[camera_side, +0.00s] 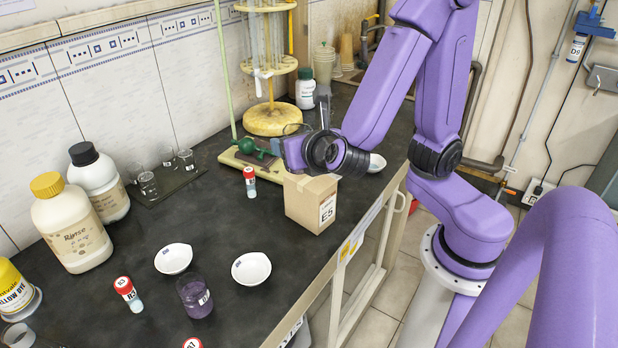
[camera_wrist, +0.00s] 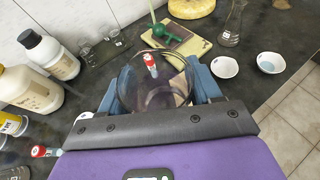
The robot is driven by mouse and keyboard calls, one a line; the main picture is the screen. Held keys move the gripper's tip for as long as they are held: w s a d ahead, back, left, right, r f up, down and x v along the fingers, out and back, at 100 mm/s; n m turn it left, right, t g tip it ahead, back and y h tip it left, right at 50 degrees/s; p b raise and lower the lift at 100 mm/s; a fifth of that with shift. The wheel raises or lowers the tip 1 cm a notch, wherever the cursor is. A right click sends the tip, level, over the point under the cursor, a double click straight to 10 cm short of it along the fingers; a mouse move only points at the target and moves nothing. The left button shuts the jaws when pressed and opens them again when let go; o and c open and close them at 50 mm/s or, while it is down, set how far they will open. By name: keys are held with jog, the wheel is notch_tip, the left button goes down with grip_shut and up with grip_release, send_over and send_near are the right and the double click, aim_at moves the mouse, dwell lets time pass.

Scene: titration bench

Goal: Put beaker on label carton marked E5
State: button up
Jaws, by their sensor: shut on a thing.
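My gripper (camera_side: 292,152) is shut on a clear glass beaker (camera_side: 296,130), which is partly hidden by my wrist in the side view. In the wrist view the beaker (camera_wrist: 155,90) sits between the two blue-grey fingers, and a red-capped vial shows through it. The cardboard carton (camera_side: 311,204) marked E5 stands on the dark bench near its right edge. My gripper and the beaker are over the carton's top in the side picture. I cannot tell whether the beaker touches it. The carton is not clearly visible in the wrist view.
A red-capped vial (camera_side: 250,182) stands left of the carton. A burette stand (camera_side: 258,160) is behind. Large bottles (camera_side: 72,225) stand left. Bare bench lies left of the carton.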

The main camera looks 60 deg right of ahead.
jog(key=s+d+r+m+g+h, duration=0.2)
jog(key=s+d+m, duration=0.1)
jog(key=s, duration=0.2)
jog(key=s+d+r+m+g+h, duration=0.1)
jog(key=s+d+m+g+h, duration=0.1)
jog(key=s, duration=0.4)
jog(key=shift+d+r+m+g+h, duration=0.4)
jog(key=shift+d+h, duration=0.2)
jog(key=shift+d, duration=0.45)
jog(key=w+f, duration=0.1)
jog(key=w, duration=0.2)
jog(key=w+d+f, duration=0.1)
jog(key=w, duration=0.2)
jog(key=w+f, duration=0.2)
jog(key=shift+w+d+f, duration=0.1)
jog(key=shift+w+d, duration=0.05)
jog(key=shift+w, duration=0.25)
jog(key=w+f, duration=0.4)
jog(key=f, duration=0.1)
jog(key=shift+w+d+f, duration=0.1)
jog(key=shift+w+d, duration=0.05)
jog(key=shift+d, duration=0.1)
jog(key=shift+w+f, duration=0.15)
jog(key=shift+f, duration=1.6)
jog(key=shift+f, duration=0.1)
jog(key=o, duration=1.1)
jog(key=shift+f, duration=0.1)
